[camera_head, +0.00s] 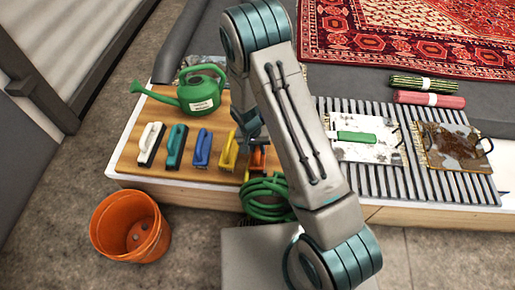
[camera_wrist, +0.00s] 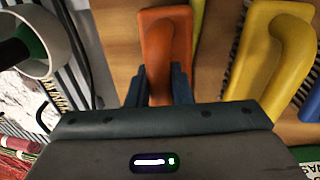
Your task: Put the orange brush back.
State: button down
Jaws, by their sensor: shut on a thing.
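The orange brush (camera_head: 258,160) is at the right end of a row of brushes at the wooden board (camera_head: 134,143), just right of the yellow brush (camera_head: 230,153). My arm hides part of it in the head view. In the wrist view the orange brush's handle (camera_wrist: 167,45) stands between the two dark fingers of my gripper (camera_wrist: 160,82), which is shut on it. My gripper also shows in the head view (camera_head: 250,140). I cannot tell whether the brush touches the board. The yellow brush (camera_wrist: 275,55) is close on the right in the wrist view.
White, teal and blue brushes (camera_head: 201,148) continue the row leftward. A green watering can (camera_head: 195,92) stands behind them. A coiled green hose (camera_head: 265,198) lies in front. An orange bucket (camera_head: 130,226) is on the floor.

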aim_at(252, 154)
jog(key=c, duration=1.3)
grip_release()
jog(key=shift+f, duration=0.1)
notch_tip(252, 154, up, 12)
jog(key=a+p, duration=0.2)
jog(key=p, duration=0.1)
jog(key=shift+w+a, duration=0.15)
jog(key=shift+w, duration=0.05)
